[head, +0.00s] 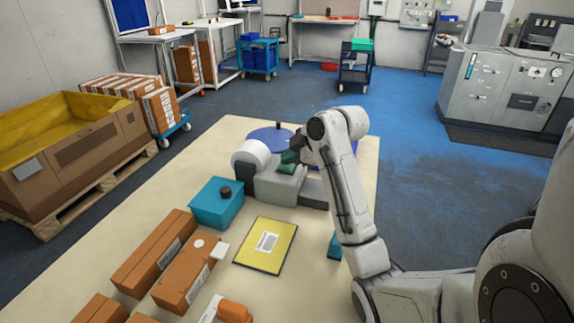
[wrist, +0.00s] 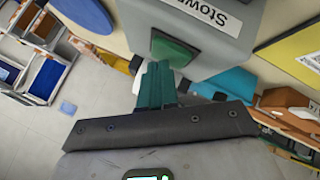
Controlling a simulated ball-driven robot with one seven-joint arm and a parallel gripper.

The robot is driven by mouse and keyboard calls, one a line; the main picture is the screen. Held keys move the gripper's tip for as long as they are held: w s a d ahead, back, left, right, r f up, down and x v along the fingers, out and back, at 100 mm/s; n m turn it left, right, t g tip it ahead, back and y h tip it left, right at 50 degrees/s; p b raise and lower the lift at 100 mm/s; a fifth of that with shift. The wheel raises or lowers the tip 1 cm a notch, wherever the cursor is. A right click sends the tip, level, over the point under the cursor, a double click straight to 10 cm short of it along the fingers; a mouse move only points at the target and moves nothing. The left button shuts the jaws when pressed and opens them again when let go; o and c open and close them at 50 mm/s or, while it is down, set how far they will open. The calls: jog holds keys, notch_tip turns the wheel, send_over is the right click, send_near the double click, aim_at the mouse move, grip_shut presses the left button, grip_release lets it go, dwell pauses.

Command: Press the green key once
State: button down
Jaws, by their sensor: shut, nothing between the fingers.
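The green key (wrist: 176,50) is a square button on the face of a grey device (wrist: 225,28), which carries a white label reading "Stow…". In the head view the grey device (head: 276,188) stands on the table beside a white roll. My gripper (wrist: 158,66) has teal fingers closed together with nothing between them. Its fingertips are right at the lower left of the key in the wrist view; I cannot tell whether they touch it. In the head view my gripper (head: 293,155) is over the device, partly hidden by my arm.
A teal box (head: 217,205) with a dark knob stands left of the device. A yellow board with a barcode (head: 266,246) lies in front. Brown cartons (head: 156,248) fill the table's front left. A blue disc (head: 262,136) lies behind the device.

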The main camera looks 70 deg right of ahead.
aim_at(289, 167)
jog(key=shift+s+a+f+b, duration=0.1)
jog(key=shift+a+f+b, duration=0.1)
jog(key=shift+f, duration=0.25)
jog(key=shift+a+f+b, duration=0.1)
jog(key=shift+f+b, duration=0.05)
jog(key=shift+f, duration=0.3)
jog(key=shift+r, duration=0.1)
jog(key=shift+d+r+p, duration=0.15)
jog(key=shift+r+p, duration=0.3)
jog(key=shift+p, duration=0.25)
jog(key=shift+w+a+r, duration=0.2)
jog(key=shift+r+p, duration=0.25)
jog(key=shift+p, duration=0.05)
notch_tip(289, 167, up, 5)
jog(key=p, duration=0.4)
jog(key=shift+d+r+p, duration=0.1)
jog(key=shift+d+p, duration=0.05)
jog(key=shift+p, duration=0.15)
